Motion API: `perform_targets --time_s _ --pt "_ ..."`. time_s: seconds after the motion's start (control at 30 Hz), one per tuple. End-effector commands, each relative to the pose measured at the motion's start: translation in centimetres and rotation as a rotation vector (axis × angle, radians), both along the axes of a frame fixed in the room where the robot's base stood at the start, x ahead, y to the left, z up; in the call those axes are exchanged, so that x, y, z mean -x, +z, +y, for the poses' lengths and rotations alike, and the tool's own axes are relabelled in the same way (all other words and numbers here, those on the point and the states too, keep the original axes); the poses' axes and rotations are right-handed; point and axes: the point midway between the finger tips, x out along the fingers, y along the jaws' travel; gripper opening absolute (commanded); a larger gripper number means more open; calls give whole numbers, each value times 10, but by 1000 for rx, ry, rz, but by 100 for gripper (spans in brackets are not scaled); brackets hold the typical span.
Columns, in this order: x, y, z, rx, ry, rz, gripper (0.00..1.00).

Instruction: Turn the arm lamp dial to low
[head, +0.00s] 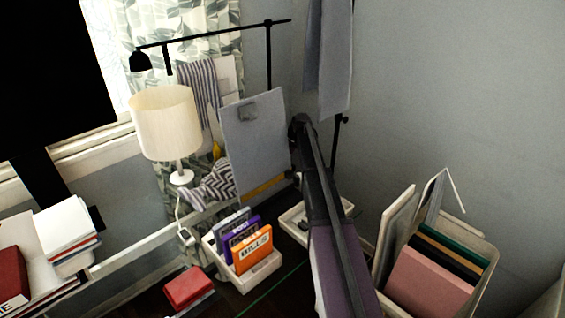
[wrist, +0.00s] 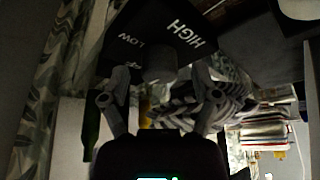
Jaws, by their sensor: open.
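The lamp dial's black label panel (wrist: 125,30) is at the top of the wrist view. It reads LOW on the left and HIGH on the right, with another word, partly hidden, at lower left. A dark round knob (wrist: 161,62) sticks out from the panel. My gripper (wrist: 158,82) is open, one finger on each side of the knob; I cannot tell if either touches it. Where the knob points is unclear. In the head view, a black arm lamp (head: 215,33) reaches across in front of the curtain. The dial cannot be made out there.
A cream table lamp (head: 166,122) stands left of the grey board (head: 255,140). A white file tray (head: 262,270) holds several upright cases. A bin (head: 487,246) with folders is at right. Striped cloth (wrist: 175,112) shows behind my fingers.

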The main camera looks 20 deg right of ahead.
Motion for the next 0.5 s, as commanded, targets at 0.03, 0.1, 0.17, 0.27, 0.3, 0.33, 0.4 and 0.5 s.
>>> perform_targets --time_s 0.03,0.1,0.17,0.27,0.3,0.33,0.4,0.5 --pt "0 0 0 0 0 0 79" --pt "0 0 0 0 0 0 79" --pt "0 0 0 0 0 0 79" --pt "0 0 0 0 0 0 52" --pt "0 0 0 0 0 0 40" --pt "0 0 0 0 0 0 31" --pt "0 0 0 0 0 0 11" --pt "0 0 0 0 0 1 0"
